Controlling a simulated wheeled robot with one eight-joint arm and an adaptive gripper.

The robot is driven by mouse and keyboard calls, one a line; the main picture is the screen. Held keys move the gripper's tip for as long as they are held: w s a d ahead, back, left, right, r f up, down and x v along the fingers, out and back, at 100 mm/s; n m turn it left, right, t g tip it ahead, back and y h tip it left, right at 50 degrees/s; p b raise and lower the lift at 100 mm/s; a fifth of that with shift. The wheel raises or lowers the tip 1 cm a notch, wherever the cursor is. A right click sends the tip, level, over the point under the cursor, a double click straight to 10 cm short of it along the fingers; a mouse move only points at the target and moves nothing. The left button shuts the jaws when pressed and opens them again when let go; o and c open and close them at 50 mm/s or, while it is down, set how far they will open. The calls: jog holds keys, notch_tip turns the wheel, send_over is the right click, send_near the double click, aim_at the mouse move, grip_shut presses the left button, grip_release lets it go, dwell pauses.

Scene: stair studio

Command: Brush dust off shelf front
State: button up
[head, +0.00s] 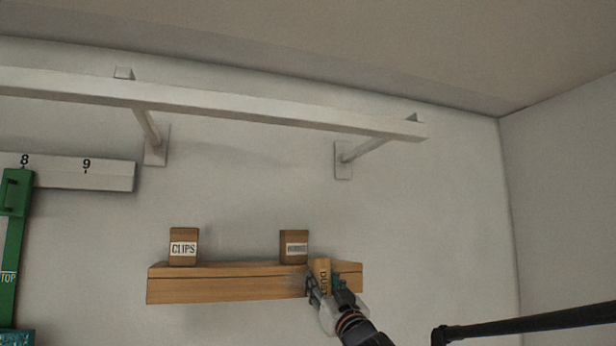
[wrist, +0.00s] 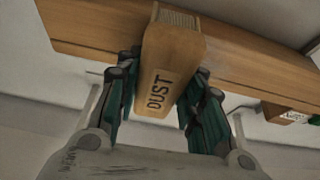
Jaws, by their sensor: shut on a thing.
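A wooden shelf (head: 220,290) is fixed on the grey wall; its plank also crosses the wrist view (wrist: 90,30). My gripper (head: 325,287) is at the right part of the shelf front. In the wrist view my gripper (wrist: 160,100) has its teal fingers on both sides of a wooden block brush marked DUST (wrist: 170,65), shut on it. The brush also shows in the head view (head: 321,270). Its pale bristles (wrist: 177,17) point toward the shelf. Whether they touch the front face I cannot tell. Faint greyish specks (head: 298,280) show left of the brush.
A box marked CLIPS (head: 183,247) stands on the shelf's left part. Another labelled box (head: 294,246) stands just left of the brush. A white rail (head: 250,108) runs above.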

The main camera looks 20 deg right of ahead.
jog(key=shift+d, duration=2.4)
jog(key=shift+a, duration=7.25)
jog(key=shift+s, duration=0.25)
jog(key=shift+s+p, duration=0.4)
jog(key=shift+s, duration=2.4)
jog(key=s, duration=0.2)
jog(key=shift+s+p, duration=0.4)
